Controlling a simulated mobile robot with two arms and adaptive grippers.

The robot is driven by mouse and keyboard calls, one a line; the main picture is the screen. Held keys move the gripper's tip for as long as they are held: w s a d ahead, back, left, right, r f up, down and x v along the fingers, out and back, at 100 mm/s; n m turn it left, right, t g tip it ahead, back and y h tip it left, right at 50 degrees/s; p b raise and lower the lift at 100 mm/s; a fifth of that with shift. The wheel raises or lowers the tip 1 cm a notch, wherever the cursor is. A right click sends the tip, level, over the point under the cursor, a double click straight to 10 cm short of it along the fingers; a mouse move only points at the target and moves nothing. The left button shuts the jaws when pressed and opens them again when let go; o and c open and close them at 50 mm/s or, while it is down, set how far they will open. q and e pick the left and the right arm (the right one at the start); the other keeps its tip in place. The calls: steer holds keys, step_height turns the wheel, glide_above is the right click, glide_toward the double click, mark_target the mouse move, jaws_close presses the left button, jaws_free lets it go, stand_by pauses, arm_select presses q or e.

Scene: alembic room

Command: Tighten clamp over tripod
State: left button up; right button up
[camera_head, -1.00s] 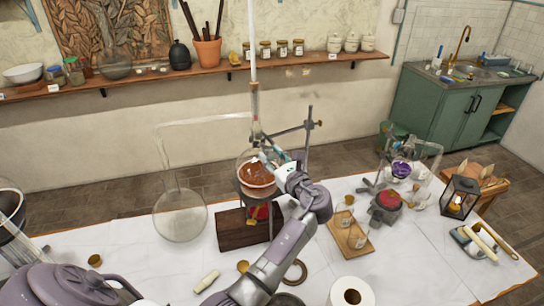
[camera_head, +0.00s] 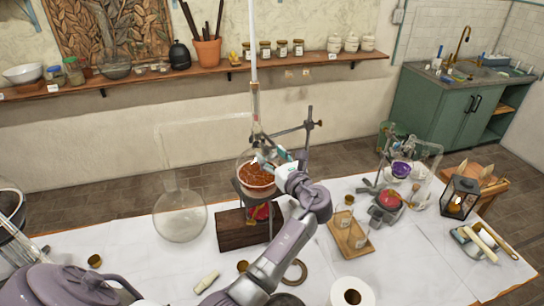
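The clamp's dark horizontal arm (camera_head: 289,131) runs from an upright rod (camera_head: 309,118) to the column's lower end, over the tripod. My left gripper (camera_head: 259,166) is at the vessel, just below the clamp arm. Its fingers are small and overlap the glass, so I cannot tell whether they are shut or touching. My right gripper is not in view.
A wooden tray (camera_head: 347,232), red-topped burner (camera_head: 389,199) and lantern (camera_head: 458,196) are on the right. The table around the paper roll (camera_head: 338,290) is partly clear.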

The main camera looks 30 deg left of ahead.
arm_select(q)
steer(key=v, duration=1.2)
stand_by(0.5)
